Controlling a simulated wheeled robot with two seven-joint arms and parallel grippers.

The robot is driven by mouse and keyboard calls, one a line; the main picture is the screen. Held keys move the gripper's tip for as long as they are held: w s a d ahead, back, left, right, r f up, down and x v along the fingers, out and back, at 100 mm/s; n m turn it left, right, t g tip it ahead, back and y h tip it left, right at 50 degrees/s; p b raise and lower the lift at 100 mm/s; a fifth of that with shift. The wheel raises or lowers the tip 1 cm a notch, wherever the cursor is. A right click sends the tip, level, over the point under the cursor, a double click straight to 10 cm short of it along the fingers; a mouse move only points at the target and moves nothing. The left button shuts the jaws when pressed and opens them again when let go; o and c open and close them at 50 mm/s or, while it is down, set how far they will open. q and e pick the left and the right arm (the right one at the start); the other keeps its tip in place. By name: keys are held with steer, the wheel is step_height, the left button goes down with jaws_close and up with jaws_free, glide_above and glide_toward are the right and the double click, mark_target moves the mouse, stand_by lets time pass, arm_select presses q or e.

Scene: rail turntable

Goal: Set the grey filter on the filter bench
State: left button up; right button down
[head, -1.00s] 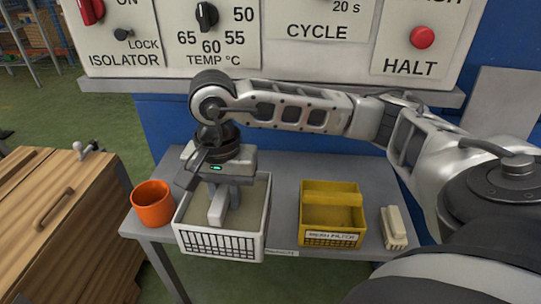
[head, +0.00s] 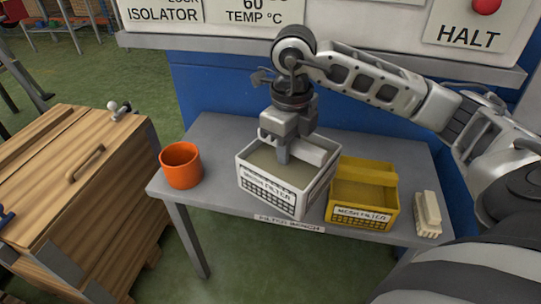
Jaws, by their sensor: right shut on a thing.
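The grey filter (head: 270,197) is a pale open-topped box with a dark grid, a label on its front and a bar handle across its top. My right gripper (head: 282,155) points down over it and is shut on the handle. The filter is over the front middle of the grey filter bench (head: 225,190), between an orange cup and a yellow filter. I cannot tell whether its underside touches the bench top. A label reading "FILTER BENCH" is on the bench's front edge. My left gripper is not in view.
The orange cup (head: 181,165) stands at the bench's left. The yellow mesh filter (head: 362,195) is close to the grey filter's right side, with a cream brush-like block (head: 428,213) further right. A wooden cabinet (head: 75,180) stands left. A control panel (head: 400,30) overhangs behind.

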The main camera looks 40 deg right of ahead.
mark_target(260, 152)
steer(key=w, duration=0.1)
steer(key=w+f, duration=0.1)
steer(key=w, duration=0.1)
steer(key=w+f, duration=0.1)
steer(key=shift+w+a, duration=0.15)
steer(key=shift+w, duration=0.15)
steer(key=w+f+b, duration=0.1)
steer(key=w+f, duration=0.3)
steer(key=f, duration=0.1)
steer(key=shift+w, duration=0.3)
steer(key=shift+w+f, duration=0.3)
steer(key=shift+f, duration=0.1)
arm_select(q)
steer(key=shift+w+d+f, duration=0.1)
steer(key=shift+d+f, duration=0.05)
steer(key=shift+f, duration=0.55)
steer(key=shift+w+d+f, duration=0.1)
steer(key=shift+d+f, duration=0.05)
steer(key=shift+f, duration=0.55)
arm_select(e)
steer(key=shift+w+f, duration=0.15)
steer(key=shift+f, duration=1.5)
arm_select(q)
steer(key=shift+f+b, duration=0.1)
steer(key=shift+b, duration=0.25)
arm_select(e)
steer(key=shift+f, duration=0.15)
steer(key=c, duration=1.3)
jaws_free()
